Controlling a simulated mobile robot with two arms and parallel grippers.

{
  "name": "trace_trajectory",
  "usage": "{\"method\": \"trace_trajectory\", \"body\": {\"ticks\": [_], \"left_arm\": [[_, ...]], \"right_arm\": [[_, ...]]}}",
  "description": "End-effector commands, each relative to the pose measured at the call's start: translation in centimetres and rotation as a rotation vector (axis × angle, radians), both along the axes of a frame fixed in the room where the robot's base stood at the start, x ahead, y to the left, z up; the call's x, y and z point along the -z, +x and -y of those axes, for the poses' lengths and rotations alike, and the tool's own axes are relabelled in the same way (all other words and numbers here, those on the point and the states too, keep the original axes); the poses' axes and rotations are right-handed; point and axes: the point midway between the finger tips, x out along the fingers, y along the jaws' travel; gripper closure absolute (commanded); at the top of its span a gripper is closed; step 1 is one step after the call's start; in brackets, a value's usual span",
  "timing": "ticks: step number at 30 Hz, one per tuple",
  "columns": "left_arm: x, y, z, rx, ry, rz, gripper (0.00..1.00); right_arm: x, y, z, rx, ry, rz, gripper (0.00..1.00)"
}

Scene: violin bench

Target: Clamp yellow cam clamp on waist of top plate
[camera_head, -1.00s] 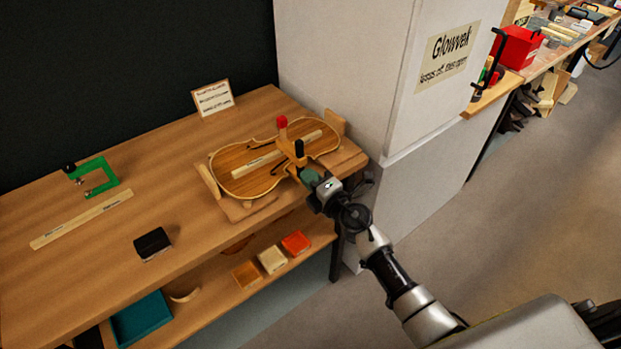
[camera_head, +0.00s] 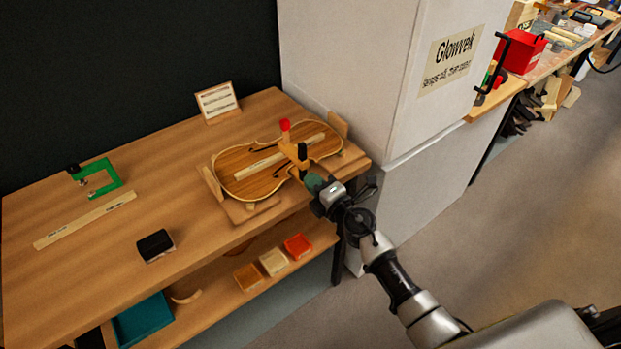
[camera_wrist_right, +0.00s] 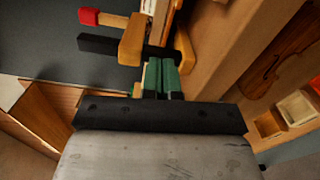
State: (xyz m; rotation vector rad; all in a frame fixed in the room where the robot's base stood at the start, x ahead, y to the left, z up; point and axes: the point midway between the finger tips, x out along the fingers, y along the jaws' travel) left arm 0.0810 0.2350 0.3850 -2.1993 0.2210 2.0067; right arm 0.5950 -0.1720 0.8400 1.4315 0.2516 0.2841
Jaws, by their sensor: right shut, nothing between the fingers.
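The violin top plate (camera_head: 240,182) lies on a wooden cradle on the bench. The yellow cam clamp (camera_head: 291,153) sits across its near waist, with a black upright part and a red-tipped part. In the right wrist view, the clamp's orange-yellow jaw (camera_wrist_right: 131,40), black bar and red tip are close ahead. My right gripper (camera_head: 312,181) has green fingers, which also show in the right wrist view (camera_wrist_right: 160,75). They are shut and empty just on the near side of the clamp. Whether they touch it is unclear. My left gripper is out of view.
A green clamp (camera_head: 112,179), a pale wooden strip (camera_head: 85,220) and a black block (camera_head: 155,245) lie on the left of the bench. A small sign (camera_head: 217,101) stands behind. A white cabinet (camera_head: 350,75) rises close behind the plate's right end. Small bins (camera_head: 273,262) stand below.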

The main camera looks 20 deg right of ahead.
Motion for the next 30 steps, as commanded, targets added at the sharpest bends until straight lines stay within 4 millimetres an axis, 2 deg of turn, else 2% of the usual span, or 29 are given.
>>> {"method": "trace_trajectory", "body": {"ticks": [3, 11, 21, 25, 30], "left_arm": [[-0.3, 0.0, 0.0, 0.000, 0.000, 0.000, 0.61], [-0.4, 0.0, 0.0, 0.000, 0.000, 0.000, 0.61], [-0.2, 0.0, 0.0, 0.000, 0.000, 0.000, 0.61], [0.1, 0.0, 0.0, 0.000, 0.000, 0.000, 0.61], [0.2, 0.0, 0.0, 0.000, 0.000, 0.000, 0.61]], "right_arm": [[0.0, -1.1, 0.4, 0.000, -0.002, -0.002, 1.00], [0.0, -2.6, 1.0, 0.000, -0.001, -0.002, 1.00], [0.2, -8.7, 3.1, -0.001, -0.003, -0.002, 1.00], [0.2, -10.5, 3.8, 0.000, -0.002, -0.002, 1.00], [0.0, -11.5, 4.2, 0.000, -0.002, 0.000, 1.00]]}}
